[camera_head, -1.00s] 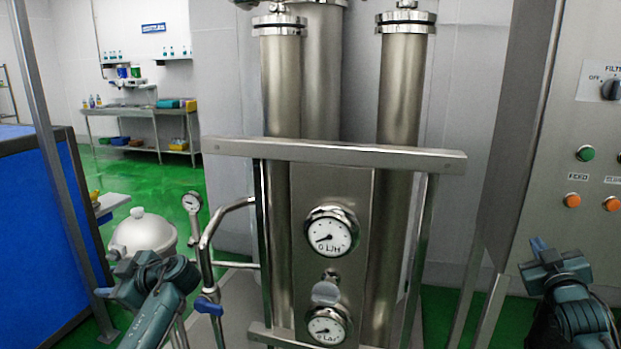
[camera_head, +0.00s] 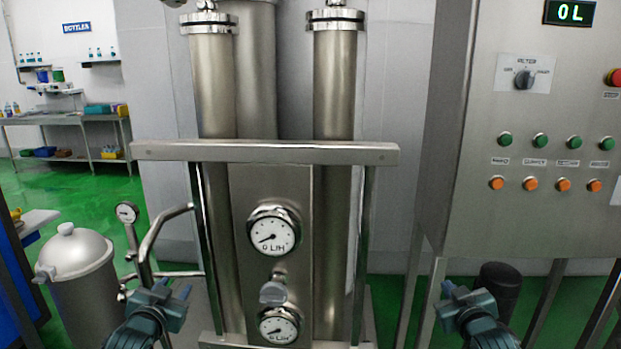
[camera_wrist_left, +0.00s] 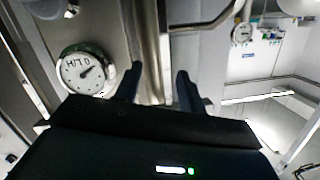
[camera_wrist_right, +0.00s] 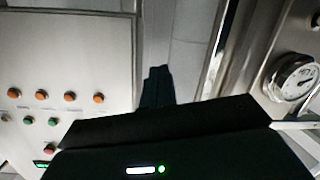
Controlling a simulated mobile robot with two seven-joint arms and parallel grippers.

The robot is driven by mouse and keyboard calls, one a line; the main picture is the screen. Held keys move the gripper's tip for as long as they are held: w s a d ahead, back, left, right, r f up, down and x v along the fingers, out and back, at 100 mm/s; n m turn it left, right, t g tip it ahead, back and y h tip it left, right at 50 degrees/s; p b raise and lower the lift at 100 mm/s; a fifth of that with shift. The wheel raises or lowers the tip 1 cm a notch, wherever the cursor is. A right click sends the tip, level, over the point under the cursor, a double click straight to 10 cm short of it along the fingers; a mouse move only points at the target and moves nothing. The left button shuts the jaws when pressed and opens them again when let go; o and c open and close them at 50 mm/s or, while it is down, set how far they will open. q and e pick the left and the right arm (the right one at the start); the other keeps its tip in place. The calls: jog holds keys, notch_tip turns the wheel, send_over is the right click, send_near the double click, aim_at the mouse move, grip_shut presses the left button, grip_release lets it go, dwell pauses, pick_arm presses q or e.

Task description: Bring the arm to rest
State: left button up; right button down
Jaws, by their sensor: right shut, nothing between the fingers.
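My left gripper (camera_head: 172,290) is at the lower left of the head view, in front of the pipework beside the filter unit. In the left wrist view its two fingers (camera_wrist_left: 159,84) stand apart with nothing between them, so it is open. My right gripper (camera_head: 449,288) is at the lower right of the head view, in front of the legs below the control cabinet. In the right wrist view its fingers (camera_wrist_right: 156,80) are together and hold nothing. Both arms come up from the bottom edge of the head view.
The steel filter unit (camera_head: 265,152) with round gauges (camera_head: 274,233) stands in the middle. The control cabinet (camera_head: 560,210) with buttons and a display reading 0 L is on the right. A lidded milk can (camera_head: 85,290) stands at the left. Green floor (camera_head: 80,200) shows behind.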

pick_arm(q)
jog(key=s+d+f+g+h, duration=0.1)
jog(key=s+d+f+g, duration=0.1)
jog(key=s+d+f, duration=0.45)
jog(key=s+d+f+g+h, duration=0.15)
jog(key=s+d+f, duration=0.25)
jog(key=s+f, duration=0.55)
pick_arm(e)
jog(key=s+a+f+g+y, duration=0.1)
jog(key=s+a+f+g, duration=0.1)
jog(key=s+a+f, duration=0.45)
jog(key=s+a+f+g+y, duration=0.15)
jog(key=s+a+f, duration=0.25)
jog(key=s+f, duration=0.55)
pick_arm(q)
jog(key=s+d+g, duration=0.1)
jog(key=s+d, duration=0.2)
jog(key=s, duration=0.6)
jog(key=s+d+f+g+h, duration=0.1)
jog(key=s+d, duration=0.2)
jog(key=s, duration=0.6)
pick_arm(e)
jog(key=s+a+g, duration=0.1)
jog(key=s+a, duration=0.2)
jog(key=s, duration=0.6)
jog(key=s+a+f+g+y, duration=0.1)
jog(key=s+a, duration=0.2)
jog(key=s, duration=0.6)
